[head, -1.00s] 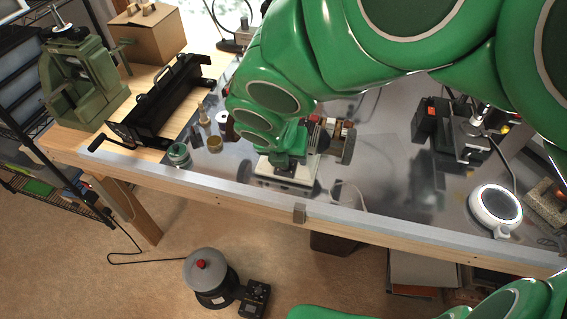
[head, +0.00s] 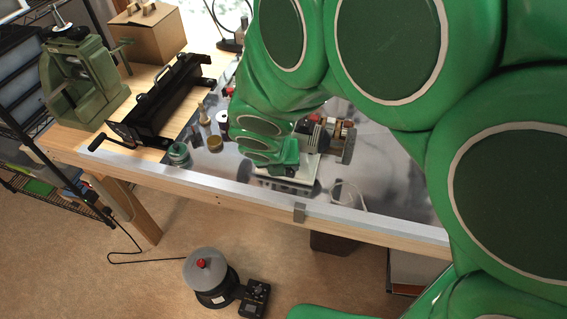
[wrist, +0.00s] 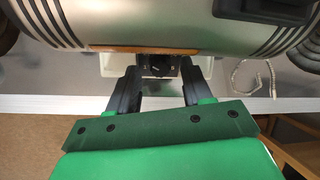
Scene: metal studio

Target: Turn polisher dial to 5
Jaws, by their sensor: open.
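The polisher (head: 338,148) stands on the metal-topped bench, partly hidden behind my green arm; its pale base (head: 300,184) shows near the bench's front edge. In the wrist view the polisher's silvery cylindrical body (wrist: 165,22) fills the top. Below it, the small dark dial (wrist: 158,69) with a light mark sits on the polisher's front; its numbers are too small to read. My gripper (wrist: 160,76) is open, with one black finger on each side of the dial. I cannot tell whether the fingers touch it.
Small jars (head: 215,143) stand left of the polisher. A pot-like machine (head: 208,275) sits on the floor. A cord (wrist: 250,75) lies right of the polisher.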

